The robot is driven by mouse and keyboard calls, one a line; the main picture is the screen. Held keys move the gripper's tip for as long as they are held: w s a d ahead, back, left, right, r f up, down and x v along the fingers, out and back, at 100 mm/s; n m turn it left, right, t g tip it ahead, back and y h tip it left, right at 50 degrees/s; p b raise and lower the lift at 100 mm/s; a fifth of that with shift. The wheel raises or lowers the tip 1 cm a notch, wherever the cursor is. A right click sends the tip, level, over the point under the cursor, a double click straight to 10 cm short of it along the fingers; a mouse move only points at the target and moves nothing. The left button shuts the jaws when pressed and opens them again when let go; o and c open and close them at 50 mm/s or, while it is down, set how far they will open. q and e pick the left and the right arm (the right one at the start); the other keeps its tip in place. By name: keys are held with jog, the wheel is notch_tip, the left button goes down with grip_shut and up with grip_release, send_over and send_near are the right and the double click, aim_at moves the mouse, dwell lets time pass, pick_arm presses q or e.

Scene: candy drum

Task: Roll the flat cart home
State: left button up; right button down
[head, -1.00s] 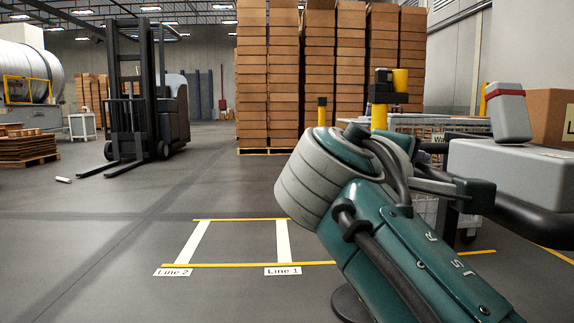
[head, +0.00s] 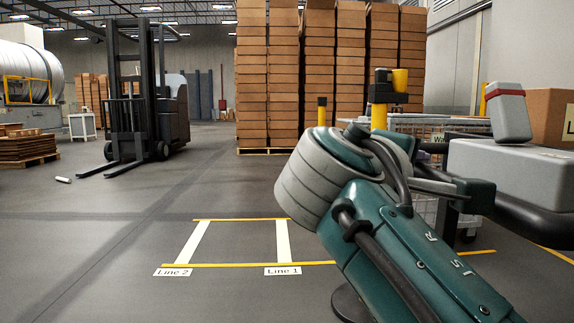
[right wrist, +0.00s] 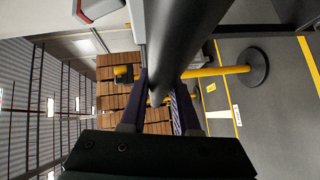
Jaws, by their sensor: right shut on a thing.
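My right gripper (right wrist: 160,92) is shut on a thick black bar (right wrist: 184,40) in the right wrist view, with its dark fingers on either side of it. The bar looks like a cart's push handle. In the head view a black bar (head: 535,215) also shows at the right edge, beyond my teal right arm. The flat cart's deck and wheels cannot be made out. On the floor ahead, two white strips labelled Line 2 (head: 193,242) and Line 1 (head: 283,240) run between yellow lines (head: 245,265). My left gripper is not in view.
Grey boxes (head: 515,170) and a cardboard box (head: 550,115) are at the right. A wire cage (head: 440,124) and a yellow post (head: 379,115) stand behind my arm. Carton stacks (head: 268,80) and a forklift (head: 148,110) stand farther back. The floor at left is mostly clear.

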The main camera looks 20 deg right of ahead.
aim_at(479, 166)
jog(key=shift+d, duration=0.1)
jog(key=shift+d, duration=0.15)
jog(key=d+p, duration=0.1)
jog(key=d, duration=0.1)
jog(key=s+d+p, duration=0.1)
jog(key=d+p, duration=0.1)
jog(key=d, duration=0.1)
jog(key=s+d+p, duration=0.1)
jog(key=d+p, duration=0.1)
jog(key=d, duration=0.1)
jog(key=shift+s+r, duration=0.15)
jog(key=s+d+p, duration=0.1)
jog(key=d, duration=0.5)
jog(key=s+d+p, duration=0.1)
jog(key=d, duration=0.5)
jog(key=s+d+p, duration=0.1)
jog(key=s+d, duration=0.1)
jog(key=d, duration=0.4)
jog(key=shift+s+d, duration=0.1)
jog(key=shift+d, duration=0.2)
jog(key=shift+s+d, duration=0.15)
jog(key=shift+d, duration=0.35)
jog(key=shift+f, duration=0.25)
